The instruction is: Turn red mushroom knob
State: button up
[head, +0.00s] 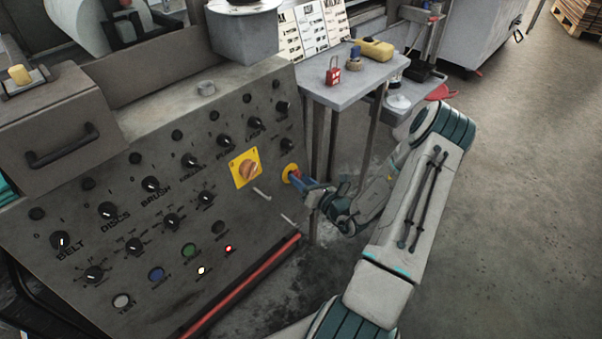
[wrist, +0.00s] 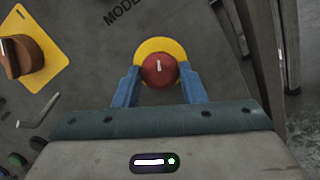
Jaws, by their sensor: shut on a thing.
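The red mushroom knob (wrist: 159,70) sits on a round yellow backing plate (wrist: 160,45) on the grey control panel. A white mark shows on its face in the wrist view. My gripper (wrist: 160,80) has its blue fingers on either side of the knob and is shut on it. In the head view my gripper (head: 301,183) reaches the panel's right edge, and its fingers cover most of the knob; the yellow plate (head: 290,170) shows beside them.
An orange rotary switch on a yellow square plate (head: 245,168) is left of the knob, with a metal rod (head: 262,194) sticking out below it. A small grey table (head: 352,84) with a red padlock (head: 333,71) stands behind. Open floor (head: 510,200) lies to the right.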

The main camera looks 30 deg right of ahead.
jog(key=shift+a+r+m+p, duration=0.1)
jog(key=shift+m+p, duration=0.45)
jog(key=shift+m, duration=0.15)
jog(key=o, duration=1)
jog(key=p+v, duration=0.1)
jog(key=v, duration=1.2)
jog(key=shift+s+p, duration=0.4)
